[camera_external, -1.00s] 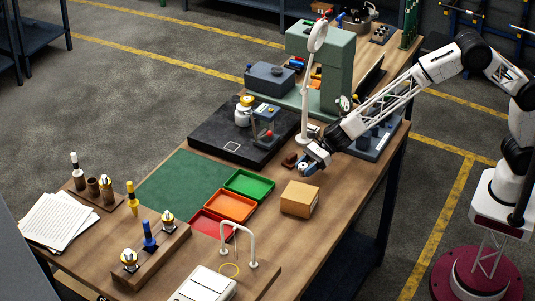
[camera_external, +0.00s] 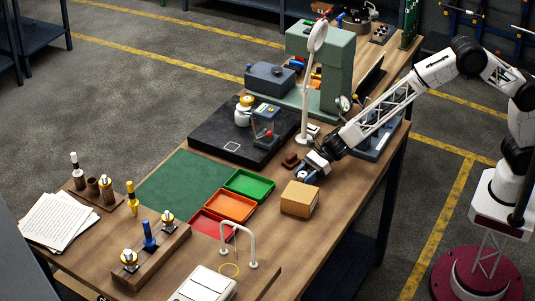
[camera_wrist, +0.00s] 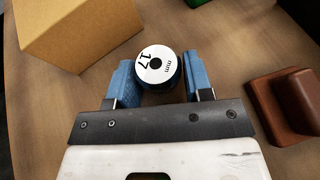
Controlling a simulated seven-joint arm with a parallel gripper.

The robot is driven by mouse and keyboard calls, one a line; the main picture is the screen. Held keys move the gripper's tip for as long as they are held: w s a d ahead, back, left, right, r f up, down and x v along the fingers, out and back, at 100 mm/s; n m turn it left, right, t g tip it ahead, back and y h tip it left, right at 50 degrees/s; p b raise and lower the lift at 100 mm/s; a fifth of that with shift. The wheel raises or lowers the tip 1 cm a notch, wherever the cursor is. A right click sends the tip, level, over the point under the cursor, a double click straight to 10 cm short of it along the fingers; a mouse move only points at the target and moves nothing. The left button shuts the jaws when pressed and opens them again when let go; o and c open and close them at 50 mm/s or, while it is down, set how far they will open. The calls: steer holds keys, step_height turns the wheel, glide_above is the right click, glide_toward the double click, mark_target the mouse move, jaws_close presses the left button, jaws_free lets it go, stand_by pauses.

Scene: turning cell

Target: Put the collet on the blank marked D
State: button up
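No letter D is readable in either view, so I cannot tell which piece is the blank marked D.
The cardboard box (camera_external: 300,199) is close to my gripper, with brown blocks (camera_external: 290,160) on its other side. Green (camera_external: 249,185), orange (camera_external: 232,206) and red trays lie left. A wooden rack (camera_external: 137,262) with upright pieces and a white arch (camera_external: 238,226) stand towards the front.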

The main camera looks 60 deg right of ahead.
steer(key=o, duration=0.3)
steer(key=shift+o, duration=0.2)
steer(key=shift+d+r, duration=0.1)
steer(key=shift+r, duration=0.1)
steer(key=shift+v, duration=1.1)
steer(key=r, duration=0.5)
steer(key=shift+s+d+r, duration=0.15)
steer(key=shift+d+r, duration=0.05)
steer(key=shift+d, duration=0.05)
steer(key=shift+r, duration=0.9)
steer(key=shift+o, duration=0.4)
